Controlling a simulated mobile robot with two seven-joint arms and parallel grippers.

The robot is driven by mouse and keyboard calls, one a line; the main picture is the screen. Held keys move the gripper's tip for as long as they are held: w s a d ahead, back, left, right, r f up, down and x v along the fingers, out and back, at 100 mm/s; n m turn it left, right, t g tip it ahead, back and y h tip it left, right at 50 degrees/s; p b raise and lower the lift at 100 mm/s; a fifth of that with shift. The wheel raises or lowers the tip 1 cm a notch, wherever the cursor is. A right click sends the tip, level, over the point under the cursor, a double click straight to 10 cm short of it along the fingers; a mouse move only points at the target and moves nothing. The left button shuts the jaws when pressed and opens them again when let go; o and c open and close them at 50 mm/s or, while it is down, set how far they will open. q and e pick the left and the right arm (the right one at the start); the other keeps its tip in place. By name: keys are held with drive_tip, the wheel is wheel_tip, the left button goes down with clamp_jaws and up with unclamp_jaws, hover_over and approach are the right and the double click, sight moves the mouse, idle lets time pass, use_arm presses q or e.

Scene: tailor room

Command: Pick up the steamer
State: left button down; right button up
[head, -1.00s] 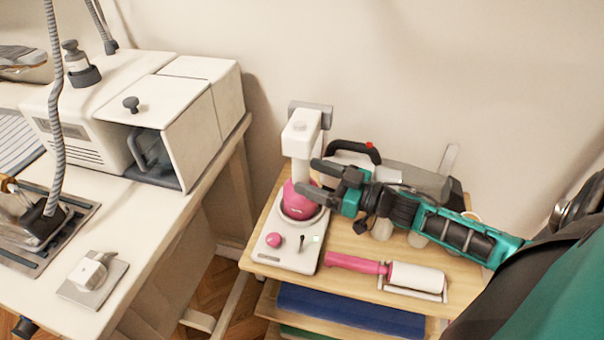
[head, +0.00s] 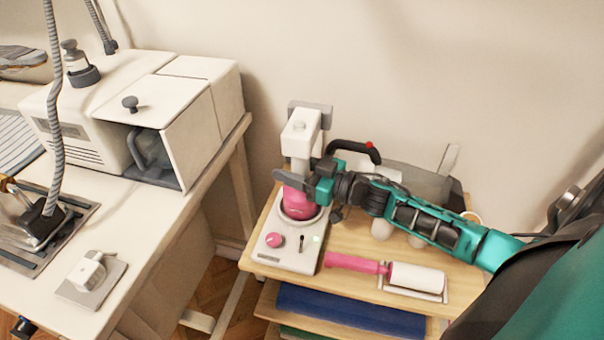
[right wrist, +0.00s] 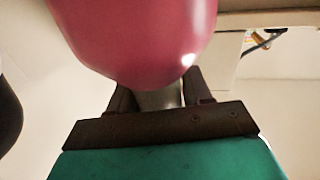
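The steamer (head: 299,140) stands upright on the small wooden shelf. It has a white head and neck and a pink lower body, which sits in a round recess of a white base (head: 288,253). My right gripper (head: 300,176) is at the steamer's neck, just above the pink body. Its fingers look spread around the neck, and one passes in front of it. In the right wrist view the pink body of the steamer (right wrist: 140,40) fills the top, with a pale part between the two spread fingers (right wrist: 160,95). Firm contact cannot be made out. My left gripper is not in view.
A pink-handled lint roller (head: 415,278) lies at the front of the wooden shelf (head: 350,292). A grey object with a black handle (head: 355,150) stands behind my right arm. A white table with a boxy machine (head: 160,115) is to the left. The wall is close behind.

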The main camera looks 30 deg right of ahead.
clamp_jaws()
idle(0.4)
drive_tip(key=shift+r, duration=0.15)
drive_tip(key=shift+r, duration=0.1)
